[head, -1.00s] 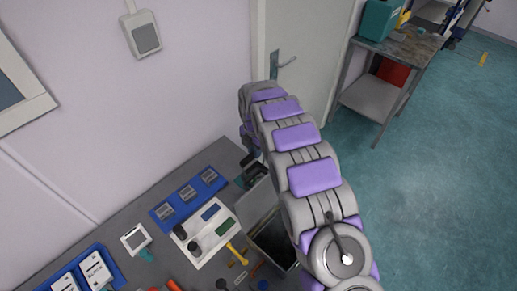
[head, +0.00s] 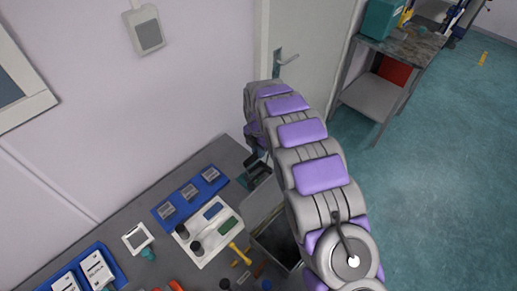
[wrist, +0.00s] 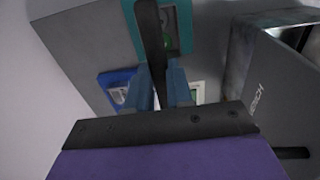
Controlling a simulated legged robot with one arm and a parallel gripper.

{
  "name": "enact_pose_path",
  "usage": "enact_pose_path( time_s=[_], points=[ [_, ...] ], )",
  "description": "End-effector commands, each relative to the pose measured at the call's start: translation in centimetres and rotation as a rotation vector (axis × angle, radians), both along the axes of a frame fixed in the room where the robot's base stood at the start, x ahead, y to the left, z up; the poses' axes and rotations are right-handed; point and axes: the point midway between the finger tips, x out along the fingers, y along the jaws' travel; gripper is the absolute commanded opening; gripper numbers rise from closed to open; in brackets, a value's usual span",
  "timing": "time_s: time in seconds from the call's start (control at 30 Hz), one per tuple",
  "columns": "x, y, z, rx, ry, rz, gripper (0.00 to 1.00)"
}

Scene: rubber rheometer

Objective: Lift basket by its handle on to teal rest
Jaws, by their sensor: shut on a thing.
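My gripper (wrist: 162,88) is in the wrist view, its two blue fingers closed on a long black handle (wrist: 150,30). The handle runs up the picture from between the fingers. A teal frame, the rest (wrist: 186,45), lies beyond the handle, around a dark opening with some green in it. I cannot tell whether the basket is in that opening or above it. In the head view, my arm hides most of the gripper, and a dark object (head: 258,172) shows beside it at the bench's far end.
A grey metal container (head: 268,238) with a raised lid stands beside the arm; a lettered grey panel (wrist: 270,95) shows at the wrist view's right. A blue tray (head: 208,178) and a white tray (head: 207,250) with small items occupy the bench. The floor at right is open.

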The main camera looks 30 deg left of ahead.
Motion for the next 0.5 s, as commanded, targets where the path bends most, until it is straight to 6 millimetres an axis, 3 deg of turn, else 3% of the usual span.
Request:
enact_pose_path(
  time_s=[0.23,0.5],
  points=[
    [0.08,-0.92,0.51,0.009,-0.002,-0.003,0.00],
    [0.05,0.03,-0.18,-0.001,0.000,-0.001,0.00]
  ],
)
